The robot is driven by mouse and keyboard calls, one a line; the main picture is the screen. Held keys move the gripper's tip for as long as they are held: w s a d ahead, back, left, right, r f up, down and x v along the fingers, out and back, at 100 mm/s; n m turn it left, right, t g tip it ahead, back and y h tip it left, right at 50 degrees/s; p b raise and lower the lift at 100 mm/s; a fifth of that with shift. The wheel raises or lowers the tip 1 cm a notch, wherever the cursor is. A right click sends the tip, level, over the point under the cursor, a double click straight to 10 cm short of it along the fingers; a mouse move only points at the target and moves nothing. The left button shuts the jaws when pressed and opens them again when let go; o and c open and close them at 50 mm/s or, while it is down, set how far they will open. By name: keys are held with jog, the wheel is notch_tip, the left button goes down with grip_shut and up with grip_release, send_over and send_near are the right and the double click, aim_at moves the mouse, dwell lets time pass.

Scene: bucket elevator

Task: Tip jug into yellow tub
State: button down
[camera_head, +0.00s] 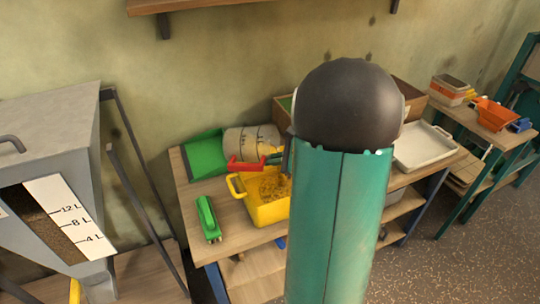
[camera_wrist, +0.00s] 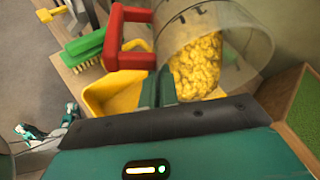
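The clear jug (camera_head: 252,140) with dark marks and a red handle (camera_head: 245,165) is tipped well over above the yellow tub (camera_head: 268,212). In the wrist view the jug (camera_wrist: 238,28) holds yellow granules (camera_wrist: 197,65) near its mouth. My gripper (camera_wrist: 158,88) is shut at the red handle, which also shows there (camera_wrist: 125,42). The tub (camera_wrist: 115,92) lies below; its visible left part looks bare in the wrist view. In the head view yellow granules show at the tub's opening; I cannot tell how many lie inside it. My arm hides the tub's right side.
A green scoop (camera_head: 205,155) and a green brush (camera_head: 208,218) lie left of the tub on the wooden bench. A grey hopper (camera_head: 50,130) stands at left. A white tray (camera_head: 422,147) and a wooden box (camera_head: 408,92) are at right, with an orange bin (camera_head: 494,115) beyond.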

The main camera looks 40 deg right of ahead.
jog(key=s+t+y, duration=0.1)
jog(key=t, duration=0.1)
jog(key=d+m+t+y, duration=0.1)
jog(key=t, duration=0.1)
jog(key=s+d+f+t+y, duration=0.1)
jog(key=t+y, duration=0.1)
jog(key=t, duration=0.1)
jog(key=shift+s+f, duration=0.1)
jog(key=shift+s, duration=0.2)
dwell(0.9)
